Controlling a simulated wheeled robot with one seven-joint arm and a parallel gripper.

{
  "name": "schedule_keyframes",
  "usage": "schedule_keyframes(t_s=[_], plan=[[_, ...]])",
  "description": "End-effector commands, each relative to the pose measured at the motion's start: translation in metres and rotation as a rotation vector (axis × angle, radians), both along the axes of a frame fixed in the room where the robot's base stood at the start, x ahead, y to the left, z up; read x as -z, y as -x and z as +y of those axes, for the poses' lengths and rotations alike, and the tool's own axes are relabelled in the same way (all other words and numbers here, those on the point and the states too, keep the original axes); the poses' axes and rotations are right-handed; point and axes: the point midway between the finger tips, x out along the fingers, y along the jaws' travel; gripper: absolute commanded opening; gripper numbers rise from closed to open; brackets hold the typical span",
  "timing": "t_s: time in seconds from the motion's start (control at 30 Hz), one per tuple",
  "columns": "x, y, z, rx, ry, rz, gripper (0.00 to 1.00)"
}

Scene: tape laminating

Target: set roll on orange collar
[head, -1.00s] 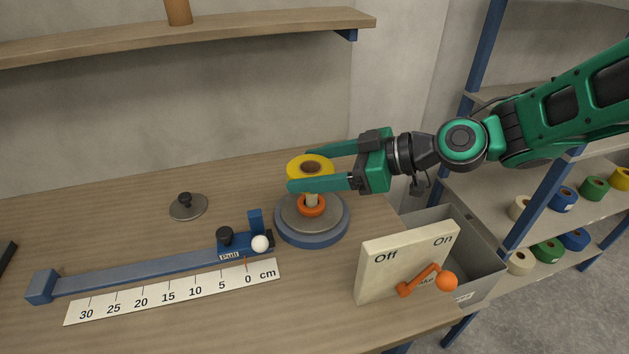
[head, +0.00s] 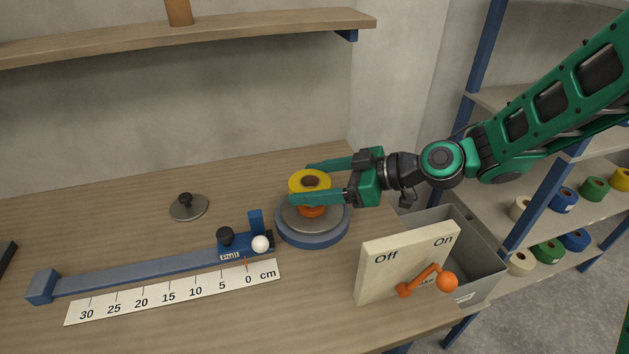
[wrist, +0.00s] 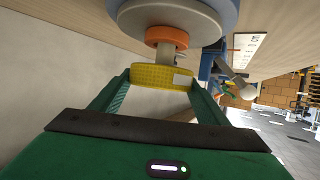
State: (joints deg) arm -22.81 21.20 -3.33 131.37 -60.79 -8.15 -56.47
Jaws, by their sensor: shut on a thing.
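A yellow roll (head: 309,181) is held between the two green fingers of my gripper (head: 320,182) in the head view. The roll is level and sits over the spindle of the round grey and blue base. The orange collar (head: 312,211) shows just under the roll, around the spindle. In the wrist view my gripper (wrist: 160,85) is shut on the yellow roll (wrist: 158,76). There the post (wrist: 165,54) shows between the roll and the orange collar (wrist: 167,37), so the two are apart. The post's far end is hidden by the roll.
The round base (head: 335,233) stands near the table's right edge. A switch board (head: 400,262) with an orange lever stands in front of it. A blue pull rail (head: 140,273) and a ruler lie to the left. A grey lid (head: 188,207) lies behind the rail.

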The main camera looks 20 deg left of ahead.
Motion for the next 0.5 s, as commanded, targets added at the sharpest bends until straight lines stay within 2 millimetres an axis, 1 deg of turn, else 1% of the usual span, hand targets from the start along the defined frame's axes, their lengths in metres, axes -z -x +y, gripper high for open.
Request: schedule_keyframes(t_s=[0.5], plan=[[0.0111,0.0000,-0.0001,0.001,0.000,0.000,0.45]])
